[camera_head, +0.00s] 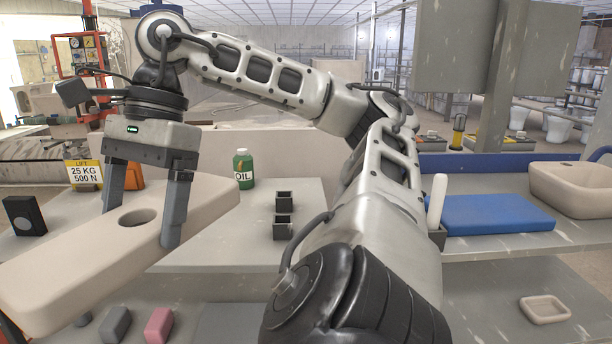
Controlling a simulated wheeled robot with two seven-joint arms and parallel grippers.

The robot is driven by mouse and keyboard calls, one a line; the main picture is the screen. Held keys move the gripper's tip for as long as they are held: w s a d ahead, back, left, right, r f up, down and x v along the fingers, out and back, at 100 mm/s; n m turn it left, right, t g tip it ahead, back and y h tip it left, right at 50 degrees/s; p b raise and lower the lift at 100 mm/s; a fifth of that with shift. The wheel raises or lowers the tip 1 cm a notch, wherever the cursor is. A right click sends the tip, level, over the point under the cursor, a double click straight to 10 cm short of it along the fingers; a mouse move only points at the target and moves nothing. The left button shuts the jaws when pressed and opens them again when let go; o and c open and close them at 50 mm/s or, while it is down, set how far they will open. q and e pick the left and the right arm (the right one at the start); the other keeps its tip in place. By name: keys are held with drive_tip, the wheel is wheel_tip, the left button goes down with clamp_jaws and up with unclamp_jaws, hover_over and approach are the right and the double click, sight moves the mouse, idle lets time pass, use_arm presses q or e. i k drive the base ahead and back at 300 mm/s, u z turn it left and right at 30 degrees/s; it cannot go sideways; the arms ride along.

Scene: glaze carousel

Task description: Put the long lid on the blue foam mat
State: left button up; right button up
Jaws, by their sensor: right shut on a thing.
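The long lid is a thick beige slab (65,265) with a round hole, at the left of the head view. It slants from lower left to upper right and appears raised over the left counter. My right gripper (146,226) points down with one finger on each side of the lid, near the hole, shut on it. The blue foam mat (490,213) lies flat and bare on the right counter; its left end is close to my right arm. My left gripper is not in view.
A green oil bottle (243,168) and two small dark square holders (283,228) stand on the left counter. Beside the mat are a white upright rod (437,202) and a beige basin (580,188). Grey (115,324) and pink (159,325) blocks lie below the lid.

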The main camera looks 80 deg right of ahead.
sight(488, 208)
drive_tip(key=k, duration=1.1)
drive_tip(key=z, duration=2.05)
drive_tip(key=i, duration=1)
drive_tip(key=u, duration=0.05)
